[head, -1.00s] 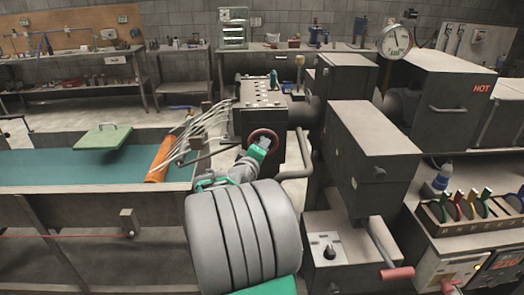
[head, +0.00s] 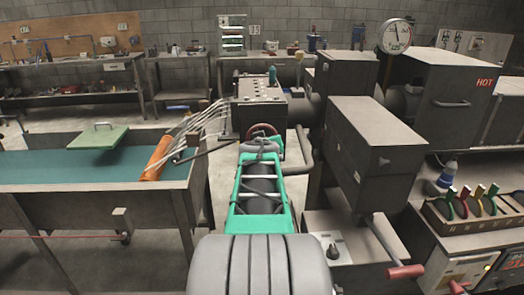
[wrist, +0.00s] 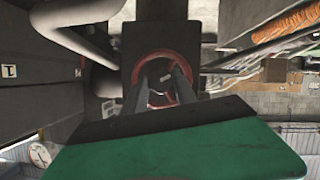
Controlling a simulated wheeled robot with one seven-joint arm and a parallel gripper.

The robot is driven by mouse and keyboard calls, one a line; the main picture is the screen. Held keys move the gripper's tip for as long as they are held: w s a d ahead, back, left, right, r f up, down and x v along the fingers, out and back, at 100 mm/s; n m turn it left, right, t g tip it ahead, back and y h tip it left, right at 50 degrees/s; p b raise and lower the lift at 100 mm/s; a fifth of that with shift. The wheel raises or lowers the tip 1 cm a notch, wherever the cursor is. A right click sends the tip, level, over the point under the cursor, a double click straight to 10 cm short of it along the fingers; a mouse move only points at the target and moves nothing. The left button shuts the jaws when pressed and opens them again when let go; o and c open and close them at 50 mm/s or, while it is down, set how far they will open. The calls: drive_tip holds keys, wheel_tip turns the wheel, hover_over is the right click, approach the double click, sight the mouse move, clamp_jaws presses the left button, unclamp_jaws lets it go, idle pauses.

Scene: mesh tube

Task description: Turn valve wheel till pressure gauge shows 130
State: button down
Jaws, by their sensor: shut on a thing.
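The red valve wheel (head: 263,130) is on the dark machine box, partly hidden behind my arm in the head view. In the wrist view its red ring (wrist: 135,68) surrounds my fingertips. My gripper (wrist: 163,80) reaches to the wheel, with both fingers close together and shut on it; the exact contact is hard to see. In the head view my arm mostly hides the gripper. The round white pressure gauge (head: 394,36) is at the upper right above the machine, and it also shows in the wrist view (wrist: 40,155). Its numbers are too small to read.
A teal-surfaced trough (head: 60,163) with an orange roller (head: 157,158) lies left. Dark machine housings (head: 375,150), one marked HOT, stand close on the right. A bent pipe (head: 303,153) runs beside the wheel. Coloured levers (head: 470,203) are at the far right.

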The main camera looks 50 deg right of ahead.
drive_tip(key=shift+s+d+f+m+t+y+b, duration=0.15)
drive_tip(key=shift+m+t+y+b, duration=0.25)
drive_tip(key=shift+m+b, duration=0.4)
drive_tip(key=c, duration=1)
unclamp_jaws()
drive_tip(key=v, duration=0.8)
drive_tip(key=shift+b, duration=0.45)
